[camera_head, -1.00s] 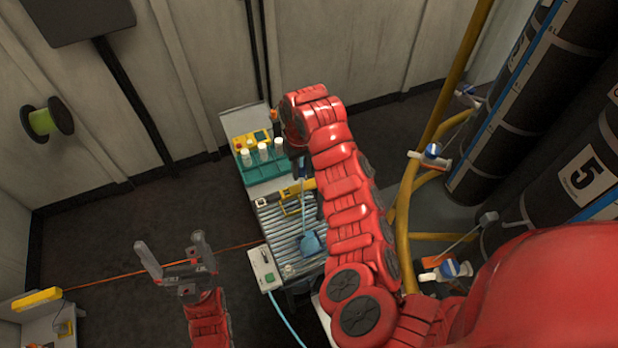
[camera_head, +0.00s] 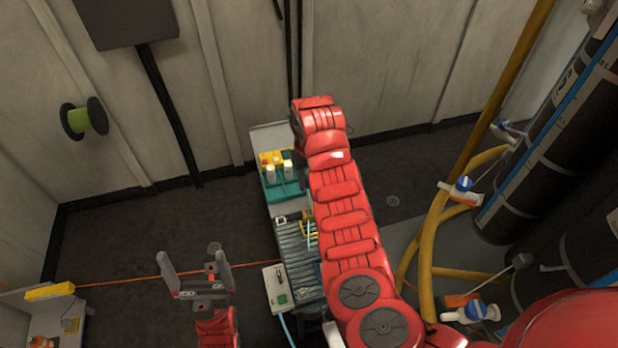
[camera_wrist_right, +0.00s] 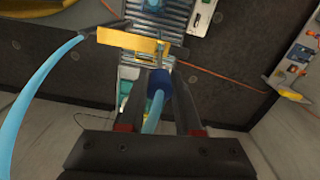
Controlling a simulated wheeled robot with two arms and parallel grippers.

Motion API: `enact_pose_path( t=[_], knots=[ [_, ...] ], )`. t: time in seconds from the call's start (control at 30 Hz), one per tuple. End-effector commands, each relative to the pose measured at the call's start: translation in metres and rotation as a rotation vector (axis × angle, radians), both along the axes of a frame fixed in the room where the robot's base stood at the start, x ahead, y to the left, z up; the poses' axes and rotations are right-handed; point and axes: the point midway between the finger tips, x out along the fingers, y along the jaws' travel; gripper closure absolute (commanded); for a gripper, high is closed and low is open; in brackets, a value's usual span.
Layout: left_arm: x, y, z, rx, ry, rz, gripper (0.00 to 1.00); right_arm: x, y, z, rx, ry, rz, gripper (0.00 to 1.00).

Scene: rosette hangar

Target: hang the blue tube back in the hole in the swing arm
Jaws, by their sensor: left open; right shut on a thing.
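In the right wrist view my right gripper (camera_wrist_right: 157,100) is shut on the blue tube (camera_wrist_right: 158,83), whose dark blue part shows between the fingers. A light blue length (camera_wrist_right: 153,122) runs from it toward the palm. The yellow swing arm (camera_wrist_right: 130,41) crosses just beyond the fingertips. Its end lies close to the tube in the picture; I cannot tell whether they touch, and I cannot make out the hole. In the head view part of the yellow arm (camera_head: 307,223) shows beside my right arm, which hides my right gripper. My left gripper (camera_head: 196,276) is open and empty at lower left.
A slatted grey bench (camera_head: 294,252) stands under my right arm, with a teal rack of white bottles (camera_head: 285,186) behind it and a pale control box (camera_head: 275,288) at its left. A light blue hose (camera_wrist_right: 38,88) curves at left in the wrist view. Yellow pipes (camera_head: 428,250) stand right.

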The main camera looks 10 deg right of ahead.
Motion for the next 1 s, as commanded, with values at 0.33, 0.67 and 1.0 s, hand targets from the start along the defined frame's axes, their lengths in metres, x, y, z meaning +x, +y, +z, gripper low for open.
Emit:
enact_pose_path(
  t=[0.33,0.67,1.0],
  knots=[
    [0.0,0.0,0.002,0.0,0.0,0.0,0.0,0.0,0.0,-0.008,0.0,-0.001,0.0,1.0],
    [0.0,0.0,-0.007,0.0,0.0,0.0,0.0,0.0,0.0,-0.016,0.0,-0.001,0.0,1.0],
    [0.0,0.0,-0.007,0.0,0.0,0.0,0.0,0.0,0.0,-0.015,0.0,-0.001,0.0,1.0]
  ],
)
